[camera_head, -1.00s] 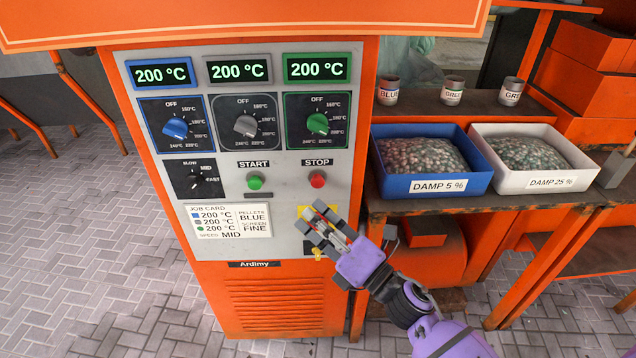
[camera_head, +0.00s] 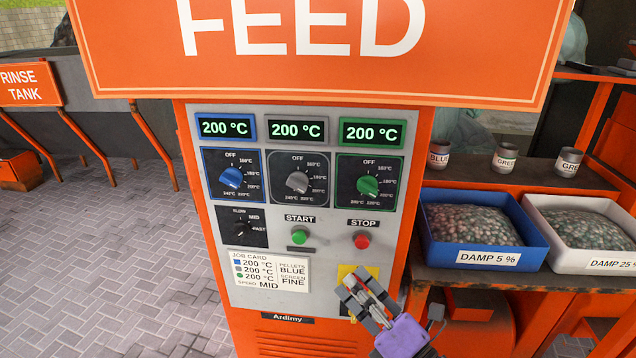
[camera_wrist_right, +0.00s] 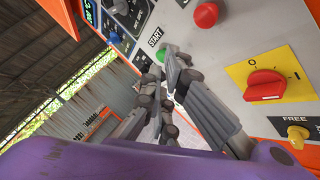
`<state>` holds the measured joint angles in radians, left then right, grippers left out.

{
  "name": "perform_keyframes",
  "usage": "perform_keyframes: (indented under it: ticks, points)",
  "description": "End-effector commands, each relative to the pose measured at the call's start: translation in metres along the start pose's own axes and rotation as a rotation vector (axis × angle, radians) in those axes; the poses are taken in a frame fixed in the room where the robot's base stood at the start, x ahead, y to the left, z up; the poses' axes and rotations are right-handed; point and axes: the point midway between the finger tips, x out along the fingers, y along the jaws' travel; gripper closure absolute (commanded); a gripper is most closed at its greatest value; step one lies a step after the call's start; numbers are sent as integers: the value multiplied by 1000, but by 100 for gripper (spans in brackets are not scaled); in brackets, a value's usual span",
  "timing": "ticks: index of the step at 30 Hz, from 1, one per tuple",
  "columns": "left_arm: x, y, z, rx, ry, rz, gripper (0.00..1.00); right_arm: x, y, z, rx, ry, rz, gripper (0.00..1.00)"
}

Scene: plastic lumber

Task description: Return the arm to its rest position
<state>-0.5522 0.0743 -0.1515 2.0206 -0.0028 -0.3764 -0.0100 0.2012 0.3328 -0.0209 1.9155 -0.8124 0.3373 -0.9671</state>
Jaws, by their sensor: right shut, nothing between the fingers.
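My right gripper (camera_head: 362,295) is in front of the lower right of the control panel (camera_head: 325,260), over part of a yellow plate (camera_head: 345,271). Its fingers are shut and empty. In the right wrist view the gripper (camera_wrist_right: 172,62) points up at the panel near the green START button (camera_wrist_right: 167,56). A red rotary switch (camera_wrist_right: 265,87) on the yellow plate is to its right. I cannot tell from the head view whether the fingers touch the panel. My left gripper is not in view.
The panel has three temperature dials, a speed dial (camera_head: 241,228) and a red STOP button (camera_head: 361,240). A blue tray (camera_head: 487,258) and a white tray (camera_head: 570,262) of pellets stand on the bench at right. Three small cups stand behind them. Paved floor (camera_head: 110,260) lies open at left.

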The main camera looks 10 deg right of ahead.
Motion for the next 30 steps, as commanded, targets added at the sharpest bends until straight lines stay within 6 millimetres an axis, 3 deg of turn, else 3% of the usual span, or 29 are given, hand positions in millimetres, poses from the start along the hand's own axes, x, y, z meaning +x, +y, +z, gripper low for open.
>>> perform_keyframes:
  ticks: [4,8,14,18,24,27,30]
  points:
    - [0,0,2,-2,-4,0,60,0,-10,10,153,-43,-38,100]
    - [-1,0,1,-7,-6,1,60,-10,-34,20,520,-164,-126,100]
    - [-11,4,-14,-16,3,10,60,-89,-89,-14,1176,-430,-361,100]
    - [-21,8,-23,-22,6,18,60,-165,-110,-62,1547,-646,-526,100]
    - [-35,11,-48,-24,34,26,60,-278,-97,-140,1929,-960,-728,100]
    - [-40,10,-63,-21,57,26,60,-317,-80,-165,1993,-1041,-782,100]
    - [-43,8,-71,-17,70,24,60,-342,-71,-176,2001,-1083,-808,100]
